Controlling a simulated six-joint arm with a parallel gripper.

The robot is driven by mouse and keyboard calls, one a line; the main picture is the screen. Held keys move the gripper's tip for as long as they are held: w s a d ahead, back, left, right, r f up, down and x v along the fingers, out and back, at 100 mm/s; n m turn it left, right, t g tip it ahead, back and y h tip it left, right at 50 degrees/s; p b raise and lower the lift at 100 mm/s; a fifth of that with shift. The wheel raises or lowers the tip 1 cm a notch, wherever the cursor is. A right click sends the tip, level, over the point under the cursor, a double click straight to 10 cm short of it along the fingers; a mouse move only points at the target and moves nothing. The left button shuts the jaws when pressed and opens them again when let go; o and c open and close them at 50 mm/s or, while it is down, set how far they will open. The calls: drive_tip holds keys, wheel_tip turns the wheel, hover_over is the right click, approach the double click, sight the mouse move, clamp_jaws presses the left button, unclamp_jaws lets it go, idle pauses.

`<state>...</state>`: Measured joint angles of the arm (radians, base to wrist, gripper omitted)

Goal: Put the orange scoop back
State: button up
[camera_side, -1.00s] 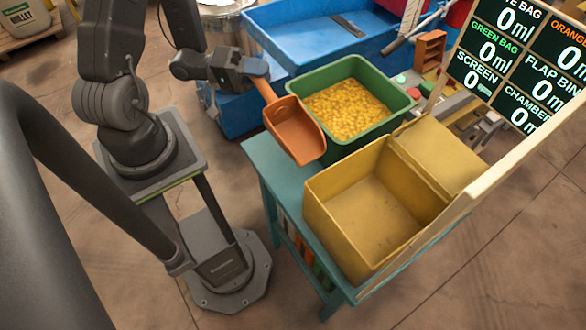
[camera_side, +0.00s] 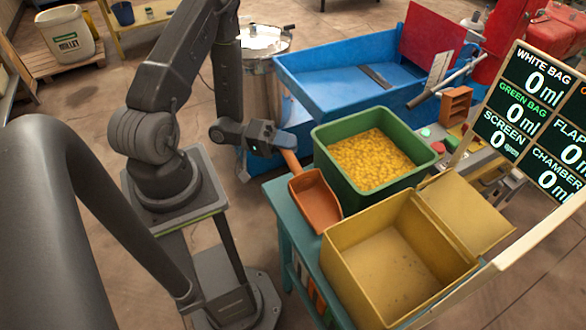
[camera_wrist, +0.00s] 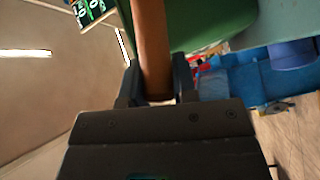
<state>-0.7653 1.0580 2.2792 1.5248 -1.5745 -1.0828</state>
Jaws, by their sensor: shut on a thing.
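The orange scoop (camera_side: 316,203) is in the side view, left of the green bin (camera_side: 330,165), over the teal table's (camera_side: 292,228) left part. I cannot tell whether it touches the table. My gripper (camera_side: 283,151) is shut on its handle, which slopes down right to the scoop's pan. The pan looks empty. In the wrist view the handle (camera_wrist: 152,45) runs up between the fingers of my gripper (camera_wrist: 156,88); the pan is out of sight there.
The green bin holds yellow grain (camera_side: 370,160). A yellow box (camera_side: 372,290) stands close below the scoop in the picture. A blue tray (camera_side: 325,72) and a steel drum (camera_side: 262,85) are behind. A display board (camera_side: 540,120) is at right.

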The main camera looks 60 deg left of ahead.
drive_tip(key=shift+f, duration=2.6)
drive_tip(key=o, duration=0.9)
drive_tip(key=shift+o, duration=0.2)
drive_tip(key=shift+f, duration=0.2)
drive_tip(key=v, duration=0.7)
drive_tip(key=shift+s+a, duration=0.15)
drive_tip(key=shift+s, duration=0.1)
drive_tip(key=shift+r, duration=0.1)
